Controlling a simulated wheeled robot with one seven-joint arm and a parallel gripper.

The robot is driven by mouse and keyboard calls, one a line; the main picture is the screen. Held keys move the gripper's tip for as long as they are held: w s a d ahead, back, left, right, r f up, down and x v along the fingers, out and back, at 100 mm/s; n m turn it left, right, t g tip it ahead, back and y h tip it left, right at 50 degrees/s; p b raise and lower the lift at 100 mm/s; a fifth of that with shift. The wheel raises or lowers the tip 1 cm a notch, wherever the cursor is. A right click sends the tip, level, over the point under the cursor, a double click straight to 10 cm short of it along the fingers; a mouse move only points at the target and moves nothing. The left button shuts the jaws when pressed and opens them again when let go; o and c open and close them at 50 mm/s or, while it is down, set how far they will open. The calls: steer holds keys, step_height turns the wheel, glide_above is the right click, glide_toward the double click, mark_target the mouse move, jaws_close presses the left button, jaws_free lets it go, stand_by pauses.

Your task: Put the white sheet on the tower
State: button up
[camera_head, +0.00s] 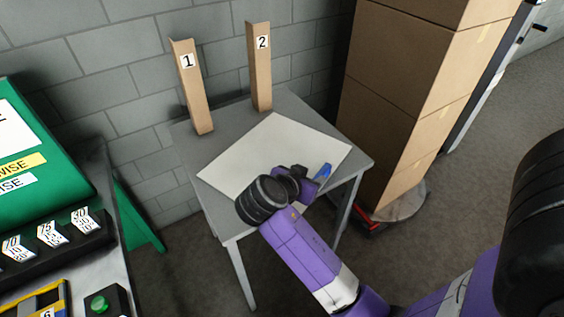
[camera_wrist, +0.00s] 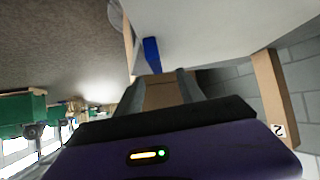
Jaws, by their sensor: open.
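The white sheet (camera_head: 262,150) lies flat on the grey table. A small blue piece (camera_head: 322,170) sits at its right-hand edge; it also shows in the wrist view (camera_wrist: 151,54). The tower (camera_head: 405,100), seemingly the tall stack of brown cardboard boxes, stands right of the table. My gripper (camera_head: 306,186) is at the sheet's near right edge, close to the blue piece. In the wrist view my gripper (camera_wrist: 164,84) is open, its fingers apart, with the blue piece just beyond them. I cannot tell whether the fingers touch the sheet.
Wooden posts 1 (camera_head: 193,90) and 2 (camera_head: 260,70) stand at the back of the grey table (camera_head: 182,134). The tower rests on a round base (camera_head: 402,207) with a red part at floor level. A green machine (camera_head: 40,165) and console stand at left. A block wall is behind.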

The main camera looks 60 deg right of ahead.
mark_target(321, 174)
steer(key=shift+s+f+m+g, duration=0.15)
steer(key=shift+s+m+g, duration=0.15)
steer(key=shift+s, duration=0.1)
steer(key=shift+s+d+f, duration=0.15)
steer(key=shift+d+f, duration=0.05)
steer(key=shift+d, duration=0.1)
steer(key=shift+w+p+x, duration=0.15)
steer(key=shift+p+x, duration=0.35)
steer(key=shift+x, duration=1.2)
steer(key=shift+w+p+x, duration=0.15)
steer(key=shift+p+x, duration=0.35)
steer(key=shift+x, duration=1.25)
jaws_close()
